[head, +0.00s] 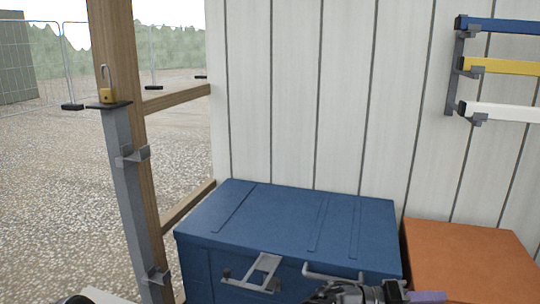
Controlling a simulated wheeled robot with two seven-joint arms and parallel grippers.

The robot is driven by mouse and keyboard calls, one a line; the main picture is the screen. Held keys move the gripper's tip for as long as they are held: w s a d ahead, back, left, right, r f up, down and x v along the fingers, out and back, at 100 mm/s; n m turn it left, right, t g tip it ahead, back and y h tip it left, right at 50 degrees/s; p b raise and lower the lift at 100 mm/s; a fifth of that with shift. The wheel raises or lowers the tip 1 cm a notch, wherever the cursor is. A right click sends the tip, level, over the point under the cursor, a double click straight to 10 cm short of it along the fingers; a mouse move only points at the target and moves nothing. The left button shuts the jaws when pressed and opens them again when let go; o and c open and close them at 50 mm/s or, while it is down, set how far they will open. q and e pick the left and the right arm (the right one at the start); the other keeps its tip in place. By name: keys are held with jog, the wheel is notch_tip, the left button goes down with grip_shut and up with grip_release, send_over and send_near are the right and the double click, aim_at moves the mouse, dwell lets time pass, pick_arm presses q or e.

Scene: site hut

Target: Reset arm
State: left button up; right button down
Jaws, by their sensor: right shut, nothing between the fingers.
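My right gripper (328,292) is low in the picture, in front of the blue chest (290,220). It is shut and holds nothing. Its lower part and arm are cut off by the bottom edge. The chest's lid is down. A grey metal hasp (262,272) and a grey bar handle (334,275) show on its front; the gripper is just below the handle in the picture, and I cannot tell whether they touch. A brass padlock (106,95) with a tall shackle stands on a small dark plate on the post at left. My left gripper does not show.
An orange box (470,262) stands right of the chest. Blue, yellow and white bars (500,67) rest on a wall rack at upper right. A wooden post (118,50) with a grey metal upright (125,190) stands at left; open gravel lies beyond.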

jog(key=s+d+f+n+g+y+p, duration=0.1)
jog(key=s+d+f+y+p, duration=0.15)
jog(key=s+f+p, duration=0.35)
jog(key=s+d+f+n+g+y+p, duration=0.15)
jog(key=s+f+y, duration=0.25)
jog(key=f, duration=0.4)
jog(key=s+a+f+n+y+p, duration=0.1)
jog(key=s+a+f+y+p, duration=0.75)
jog(key=s, duration=0.45)
jog(key=s+a+r+y+p, duration=0.1)
jog(key=s+a+y+p, duration=0.15)
jog(key=a, duration=0.45)
jog(key=s+a+r+y+p, duration=0.1)
jog(key=s+a+r+p, duration=0.2)
jog(key=a, duration=0.4)
pick_arm(q)
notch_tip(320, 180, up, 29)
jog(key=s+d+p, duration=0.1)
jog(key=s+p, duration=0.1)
jog(key=p, duration=0.4)
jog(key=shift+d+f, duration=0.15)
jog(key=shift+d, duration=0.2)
pick_arm(e)
jog(key=w+a+r+t+y, duration=0.1)
jog(key=a+r+t+y, duration=0.3)
jog(key=a+r, duration=0.6)
jog(key=shift+w+a+m, duration=0.35)
jog(key=shift+w+a, duration=0.05)
jog(key=shift+a, duration=0.7)
